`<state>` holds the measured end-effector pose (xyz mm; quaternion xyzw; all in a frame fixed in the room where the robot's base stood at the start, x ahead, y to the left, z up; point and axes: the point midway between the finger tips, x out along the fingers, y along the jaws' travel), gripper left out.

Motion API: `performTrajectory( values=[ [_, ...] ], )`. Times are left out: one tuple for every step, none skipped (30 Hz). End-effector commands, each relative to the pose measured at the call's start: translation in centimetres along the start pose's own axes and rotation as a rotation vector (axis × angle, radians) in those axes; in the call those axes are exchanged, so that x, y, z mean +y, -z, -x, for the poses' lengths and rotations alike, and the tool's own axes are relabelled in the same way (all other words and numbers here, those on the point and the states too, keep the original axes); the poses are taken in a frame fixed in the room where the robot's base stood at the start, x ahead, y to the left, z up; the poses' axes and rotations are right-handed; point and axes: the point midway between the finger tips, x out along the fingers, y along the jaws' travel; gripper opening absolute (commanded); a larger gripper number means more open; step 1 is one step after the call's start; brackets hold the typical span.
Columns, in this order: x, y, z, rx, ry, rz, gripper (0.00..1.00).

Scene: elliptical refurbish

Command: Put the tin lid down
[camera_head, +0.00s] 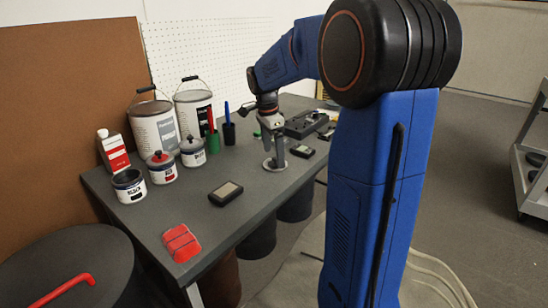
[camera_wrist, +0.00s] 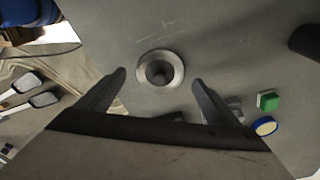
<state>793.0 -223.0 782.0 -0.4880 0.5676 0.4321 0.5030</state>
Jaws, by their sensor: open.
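A round grey metal lid (camera_head: 275,165) with a knob in its middle lies flat on the dark grey workbench (camera_head: 225,172). It also shows in the wrist view (camera_wrist: 174,62), just beyond my fingertips. My gripper (camera_head: 271,143) points down above the lid. In the wrist view my two fingers (camera_wrist: 160,78) are spread wide, one to each side of the lid, with a gap to it. Nothing is held between them. An open tin (camera_head: 129,186) with a dark inside stands at the left of the bench.
Two lidded tins (camera_head: 161,168), a white-and-red bottle (camera_head: 112,150) and two large pails (camera_head: 155,128) stand left. A dark device (camera_head: 226,193) and red block (camera_head: 182,243) lie near the front edge. Green and blue pieces (camera_wrist: 266,103) lie right of my gripper in the wrist view.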

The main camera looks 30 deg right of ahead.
Motion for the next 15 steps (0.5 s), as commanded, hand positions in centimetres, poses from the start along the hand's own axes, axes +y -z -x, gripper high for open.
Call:
performTrajectory(
  values=[
    [-0.1,0.0,1.1,0.000,0.004,0.000,0.86],
    [-0.1,0.0,1.7,0.000,0.004,0.000,0.86],
    [-0.1,0.0,2.5,0.000,0.004,0.000,0.86],
    [-0.1,0.0,3.1,0.000,0.003,0.000,0.86],
    [-0.1,0.0,3.6,0.000,0.004,0.000,0.86],
    [-0.1,0.0,4.4,0.000,0.002,0.001,0.86],
    [-0.1,0.0,5.0,0.000,0.004,0.001,0.86],
    [-0.1,0.0,5.5,0.000,0.003,0.001,0.86],
    [-0.1,0.0,6.2,0.000,0.003,0.001,0.86],
    [-0.1,0.0,6.8,0.000,0.003,0.001,0.86],
    [-0.1,0.0,7.2,0.000,0.002,0.001,0.86],
    [0.0,0.0,7.7,0.000,0.002,0.001,0.86],
    [-0.1,0.0,8.1,0.000,0.003,0.001,0.86],
    [-0.1,0.0,8.4,0.000,0.002,0.001,0.86],
    [0.0,0.0,8.8,0.000,0.001,0.001,0.86]
  ],
)
